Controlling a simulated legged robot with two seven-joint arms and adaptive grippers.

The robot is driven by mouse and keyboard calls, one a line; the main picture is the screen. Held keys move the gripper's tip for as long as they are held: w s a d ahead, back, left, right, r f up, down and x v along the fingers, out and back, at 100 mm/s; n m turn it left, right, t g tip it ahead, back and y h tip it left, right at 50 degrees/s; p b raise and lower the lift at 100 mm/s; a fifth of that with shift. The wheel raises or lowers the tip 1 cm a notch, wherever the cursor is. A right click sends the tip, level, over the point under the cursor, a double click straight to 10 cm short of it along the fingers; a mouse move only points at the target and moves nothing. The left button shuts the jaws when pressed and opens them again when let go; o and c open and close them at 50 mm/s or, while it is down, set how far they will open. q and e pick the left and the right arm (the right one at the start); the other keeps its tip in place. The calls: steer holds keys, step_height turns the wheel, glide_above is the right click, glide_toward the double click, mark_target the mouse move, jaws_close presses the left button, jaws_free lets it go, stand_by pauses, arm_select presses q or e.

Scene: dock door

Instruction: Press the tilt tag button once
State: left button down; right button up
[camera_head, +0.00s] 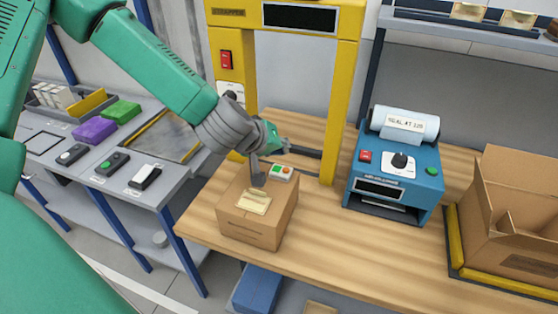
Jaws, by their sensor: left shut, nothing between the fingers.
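A tan label (254,203) is on the box's front top edge. My left gripper (258,179) is shut and empty, pointing down over the box top, just left of the tag. Whether its tips touch the box is unclear. My right gripper is out of view.
A grey side table (45,160) holds handheld devices. Bare bench lies between box and printer.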

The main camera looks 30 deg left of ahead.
arm_select(q)
steer(key=r, duration=0.1)
steer(key=r+p, duration=0.2)
steer(key=shift+d+r, duration=0.15)
steer(key=shift+d, duration=0.1)
steer(key=shift+a, duration=0.1)
steer(key=shift+a+f, duration=0.2)
steer(key=shift+d, duration=0.2)
